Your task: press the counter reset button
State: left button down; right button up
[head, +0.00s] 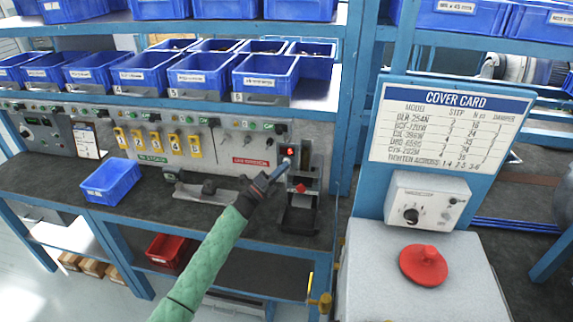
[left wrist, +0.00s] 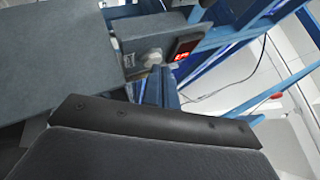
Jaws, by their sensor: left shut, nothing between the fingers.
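The counter (head: 290,151) is a small dark box with a lit red display, at the right end of the blue bench's panel. In the left wrist view its red display (left wrist: 185,49) shows beside a pale round part (left wrist: 149,57), which may be the reset button. My left gripper (head: 283,165) is shut and empty, its tips just below the display in the head view. In the left wrist view the gripper fingers (left wrist: 157,82) point at the pale part. I cannot tell whether they touch it. My right gripper is not in view.
A red knob (head: 299,188) sits on the dark fixture just below the counter. A blue bin (head: 111,180) stands on the bench at left. Several blue bins fill the shelf above.

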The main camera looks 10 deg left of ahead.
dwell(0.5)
pick_arm(q)
jog(key=shift+s, duration=0.7)
jog(key=s, duration=0.5)
jog(key=shift+p, duration=0.4)
dwell(0.5)
